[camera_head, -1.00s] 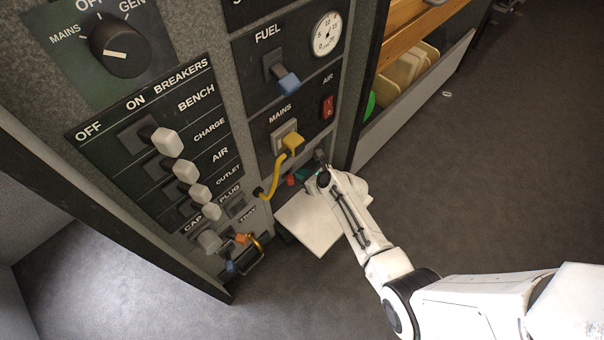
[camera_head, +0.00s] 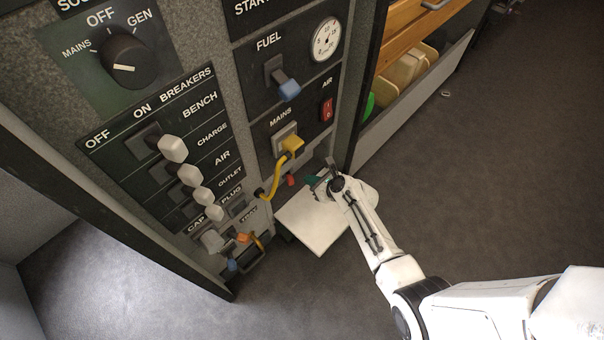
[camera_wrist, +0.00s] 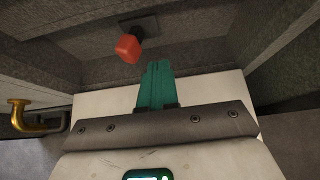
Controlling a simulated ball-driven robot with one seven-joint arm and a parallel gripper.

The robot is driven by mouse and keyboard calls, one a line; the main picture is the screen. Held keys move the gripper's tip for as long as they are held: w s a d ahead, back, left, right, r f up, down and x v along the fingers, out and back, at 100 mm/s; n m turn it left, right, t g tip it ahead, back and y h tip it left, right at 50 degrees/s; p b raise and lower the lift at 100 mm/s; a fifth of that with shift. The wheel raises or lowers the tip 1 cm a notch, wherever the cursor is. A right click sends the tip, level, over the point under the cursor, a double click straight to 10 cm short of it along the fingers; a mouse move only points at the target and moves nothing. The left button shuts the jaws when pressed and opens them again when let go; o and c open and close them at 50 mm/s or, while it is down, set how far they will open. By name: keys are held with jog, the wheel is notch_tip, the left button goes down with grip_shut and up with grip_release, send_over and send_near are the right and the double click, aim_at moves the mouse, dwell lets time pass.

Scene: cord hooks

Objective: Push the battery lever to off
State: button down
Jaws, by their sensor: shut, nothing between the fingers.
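A red lever knob (camera_head: 291,180) shows low on the panel, in the recess below the yellow plug. In the wrist view, the red knob (camera_wrist: 129,48) sits on a short dark stem against the grey back wall. No label for it is readable. My gripper (camera_head: 313,181) is just right of the knob in the head view. In the wrist view, its teal fingers (camera_wrist: 157,66) are together and empty, pointing to the wall a little right of and below the knob. A gap shows between fingertips and knob.
A white flat plate (camera_head: 313,222) lies under my gripper. The yellow plug and cord (camera_head: 289,146) hang to the upper left. A brass hook (camera_wrist: 32,119) stands at left in the wrist view. Breaker levers (camera_head: 172,149) are further left. Open floor lies right.

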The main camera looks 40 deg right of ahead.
jog(key=shift+p+v, duration=1.95)
jog(key=shift+v, duration=0.5)
jog(key=s+a+r+n+g+y, duration=0.1)
jog(key=s+a+r+n+g, duration=0.3)
jog(key=n, duration=0.6)
jog(key=s+a+r+n+g+y, duration=0.15)
jog(key=s+a+n, duration=0.3)
jog(key=n, duration=0.45)
jog(key=s+a+r+n+g+h, duration=0.25)
jog(key=s+r+n+g, duration=0.25)
jog(key=s+r+n, duration=0.95)
notch_tip(320, 180, up, 31)
jog(key=w+n+p, duration=0.1)
jog(key=p, duration=3.2)
jog(key=shift+w+n+h, duration=0.2)
jog(key=shift+n+h, duration=0.1)
jog(key=shift+n, duration=0.05)
